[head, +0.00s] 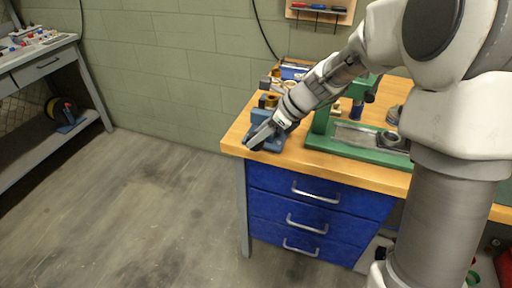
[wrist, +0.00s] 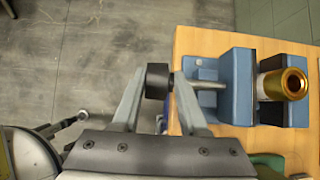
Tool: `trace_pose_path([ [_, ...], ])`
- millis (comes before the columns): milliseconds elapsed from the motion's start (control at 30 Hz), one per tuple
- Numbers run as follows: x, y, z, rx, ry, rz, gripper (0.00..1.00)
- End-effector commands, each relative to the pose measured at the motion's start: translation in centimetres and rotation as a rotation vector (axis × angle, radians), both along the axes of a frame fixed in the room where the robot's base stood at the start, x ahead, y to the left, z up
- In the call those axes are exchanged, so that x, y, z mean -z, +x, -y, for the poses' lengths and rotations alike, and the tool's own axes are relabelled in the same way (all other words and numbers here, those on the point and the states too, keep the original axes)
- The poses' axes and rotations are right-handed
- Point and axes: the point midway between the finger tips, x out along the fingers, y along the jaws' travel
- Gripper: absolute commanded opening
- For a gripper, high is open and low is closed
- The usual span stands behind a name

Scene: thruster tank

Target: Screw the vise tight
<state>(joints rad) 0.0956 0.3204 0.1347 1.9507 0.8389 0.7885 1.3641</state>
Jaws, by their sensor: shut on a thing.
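The blue vise (wrist: 240,85) sits at the edge of the wooden workbench; it also shows in the head view (head: 271,146), partly hidden by my gripper. A brass cylinder with a pale lower band (wrist: 284,84) stands between its blue jaws. A metal screw shaft (wrist: 207,85) runs from the vise to a black knob (wrist: 157,80), out past the bench edge. My gripper (wrist: 157,84) has its two fingers on either side of the knob and is shut on it. In the head view my gripper (head: 257,139) covers the knob.
A green machine (head: 335,135) with a flat base stands on the workbench (head: 232,140) right of the vise. Blue drawers (head: 310,190) with metal handles are below. Tools lie behind the vise. The floor to the left is clear, up to another bench (head: 40,55).

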Motion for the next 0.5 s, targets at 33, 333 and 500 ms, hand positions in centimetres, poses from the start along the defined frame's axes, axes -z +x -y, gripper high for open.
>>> trace_pose_path([
  [33,1.26,-0.56,-0.12,-0.007,0.047,0.001,0.00],
  [333,1.51,-0.73,0.37,-0.009,0.315,0.099,0.00],
  [500,1.66,-0.85,0.57,-0.011,0.467,0.153,0.00],
])
